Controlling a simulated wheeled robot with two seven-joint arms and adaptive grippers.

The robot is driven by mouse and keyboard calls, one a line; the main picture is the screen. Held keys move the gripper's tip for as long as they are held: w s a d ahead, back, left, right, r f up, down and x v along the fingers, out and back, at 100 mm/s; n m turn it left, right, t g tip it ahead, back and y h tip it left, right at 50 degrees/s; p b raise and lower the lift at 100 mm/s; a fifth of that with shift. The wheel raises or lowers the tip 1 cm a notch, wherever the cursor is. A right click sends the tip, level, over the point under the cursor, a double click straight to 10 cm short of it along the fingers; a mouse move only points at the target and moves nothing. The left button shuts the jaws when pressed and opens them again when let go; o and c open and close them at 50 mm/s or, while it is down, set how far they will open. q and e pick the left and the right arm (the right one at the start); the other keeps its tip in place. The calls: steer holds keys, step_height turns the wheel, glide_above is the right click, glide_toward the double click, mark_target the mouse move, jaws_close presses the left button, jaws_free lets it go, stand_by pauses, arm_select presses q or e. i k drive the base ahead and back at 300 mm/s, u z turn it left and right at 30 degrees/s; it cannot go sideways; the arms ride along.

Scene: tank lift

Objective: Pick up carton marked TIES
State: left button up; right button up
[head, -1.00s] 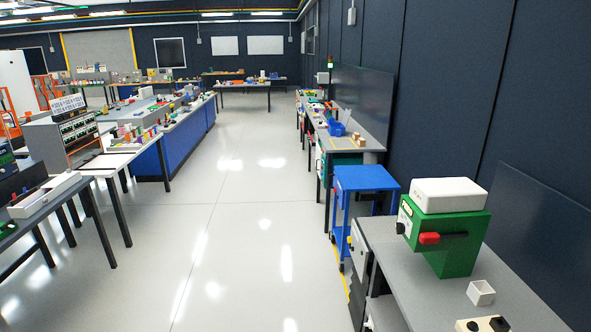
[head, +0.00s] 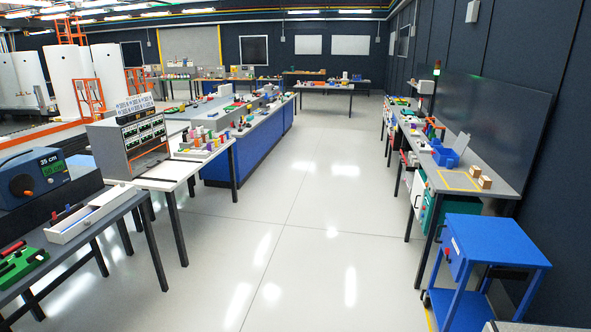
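Two small brown cartons (head: 485,182) sit on the right-hand bench (head: 484,205), beside a yellow outline. They are too small for me to read any marking, so I cannot tell whether one is marked TIES. Neither of my grippers is in view.
A blue cart (head: 497,240) stands at the near right, in front of the bench. A blue bin (head: 445,153) is on the bench behind the cartons. Tables with equipment (head: 128,140) line the left. The pale floor (head: 300,225) between is clear.

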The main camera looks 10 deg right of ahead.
mark_target(475, 172)
steer(key=z, duration=0.05)
steer(key=i, duration=2.05)
steer(key=z, duration=1.2)
steer(key=i, duration=1.9)
steer(key=z, duration=0.95)
